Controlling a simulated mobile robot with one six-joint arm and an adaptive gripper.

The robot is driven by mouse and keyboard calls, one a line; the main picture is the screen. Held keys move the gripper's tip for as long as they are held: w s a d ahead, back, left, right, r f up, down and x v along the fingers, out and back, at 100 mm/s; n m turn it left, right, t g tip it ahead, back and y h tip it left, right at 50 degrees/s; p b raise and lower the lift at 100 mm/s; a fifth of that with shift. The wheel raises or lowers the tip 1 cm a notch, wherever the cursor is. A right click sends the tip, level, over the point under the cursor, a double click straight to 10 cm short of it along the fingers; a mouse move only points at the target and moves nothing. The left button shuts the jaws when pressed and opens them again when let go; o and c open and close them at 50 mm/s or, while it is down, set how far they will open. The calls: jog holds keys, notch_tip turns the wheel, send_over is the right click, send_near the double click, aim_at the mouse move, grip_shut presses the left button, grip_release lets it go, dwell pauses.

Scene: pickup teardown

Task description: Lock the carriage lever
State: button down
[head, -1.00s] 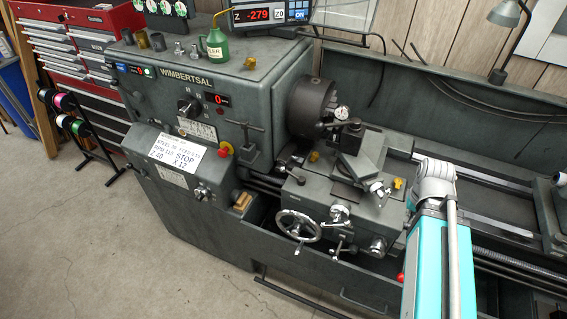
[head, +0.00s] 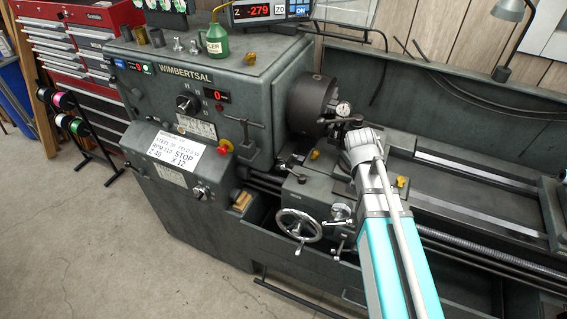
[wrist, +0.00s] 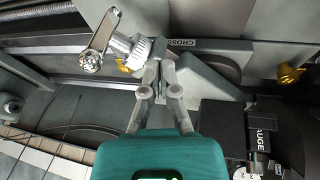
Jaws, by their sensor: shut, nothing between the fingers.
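In the wrist view my gripper (wrist: 158,68) has its fingertips together with nothing between them. It is over the lathe carriage, close beside a silver crank with a knurled collar (wrist: 137,52). A grey tapered part (wrist: 205,82) lies just right of the fingertips, near a "CROSS" label. I cannot tell whether the fingers touch either. In the head view the carriage (head: 300,190) sits right of the chuck, with a handwheel (head: 299,225) and small levers on its front. My arm hides much of its right side and the gripper. I cannot tell which lever is the carriage lever.
The chuck (head: 308,100) and a dial gauge (head: 343,108) stand close behind the carriage. The headstock (head: 170,90) is to the left. A yellow knob (head: 402,183) is just right of my arm. The bed rails (head: 465,170) further right are clear.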

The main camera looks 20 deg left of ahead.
jog(key=w+a+t+b, duration=0.2)
jog(key=w+a+t, duration=0.15)
jog(key=a, duration=1.15)
jog(key=m+t+b, duration=0.1)
jog(key=t, duration=0.1)
send_over(293, 173)
jog(key=a, duration=0.4)
jog(key=shift+s+a+r, duration=0.15)
jog(key=shift+a+r, duration=0.05)
jog(key=shift+r, duration=0.05)
jog(key=shift+f, duration=0.15)
notch_tip(293, 173, down, 8)
jog(key=w+b, duration=0.2)
jog(key=b, duration=0.6)
jog(key=shift+w+d, duration=0.4)
jog(key=shift+d, duration=0.05)
